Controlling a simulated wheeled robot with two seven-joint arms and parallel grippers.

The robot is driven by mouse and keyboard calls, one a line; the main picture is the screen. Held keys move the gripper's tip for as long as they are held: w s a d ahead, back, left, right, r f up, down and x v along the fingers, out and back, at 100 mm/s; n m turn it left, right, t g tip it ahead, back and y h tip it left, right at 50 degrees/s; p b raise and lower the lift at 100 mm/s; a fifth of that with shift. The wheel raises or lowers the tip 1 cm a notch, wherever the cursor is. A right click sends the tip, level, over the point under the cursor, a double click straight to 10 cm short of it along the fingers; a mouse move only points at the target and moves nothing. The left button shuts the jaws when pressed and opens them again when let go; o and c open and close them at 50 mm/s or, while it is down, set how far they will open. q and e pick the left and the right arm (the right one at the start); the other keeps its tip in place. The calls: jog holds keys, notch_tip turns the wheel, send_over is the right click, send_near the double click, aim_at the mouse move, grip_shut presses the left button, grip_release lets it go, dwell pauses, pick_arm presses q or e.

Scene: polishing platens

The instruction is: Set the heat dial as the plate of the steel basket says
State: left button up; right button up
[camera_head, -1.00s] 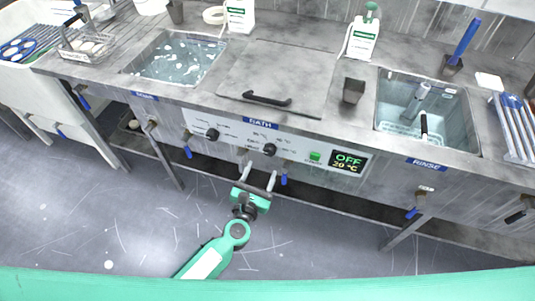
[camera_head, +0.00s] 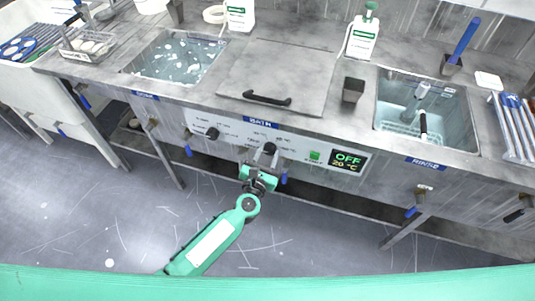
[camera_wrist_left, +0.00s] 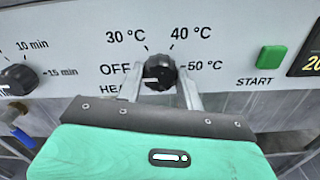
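The heat dial (camera_wrist_left: 160,72) is a black knob on the bath's front panel, with OFF, 30 °C, 40 °C and 50 °C printed around it. It also shows in the head view (camera_head: 270,149). My left gripper (camera_wrist_left: 161,80) is open, with one finger on each side of the dial; firm contact is not visible. In the head view my left gripper (camera_head: 265,160) reaches up to the dial from below. The display (camera_head: 347,161) reads OFF and 20 °C. The steel basket (camera_head: 88,45) stands at the upper left; its plate is too small to read. My right gripper is out of view.
A timer dial (camera_wrist_left: 17,80) sits left of the heat dial, and the green START button (camera_wrist_left: 271,57) sits right. The bath lid (camera_head: 280,75) is closed above the panel. Blue-handled taps (camera_head: 188,151) stick out below the panel.

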pick_arm(q)
jog(key=c, duration=0.4)
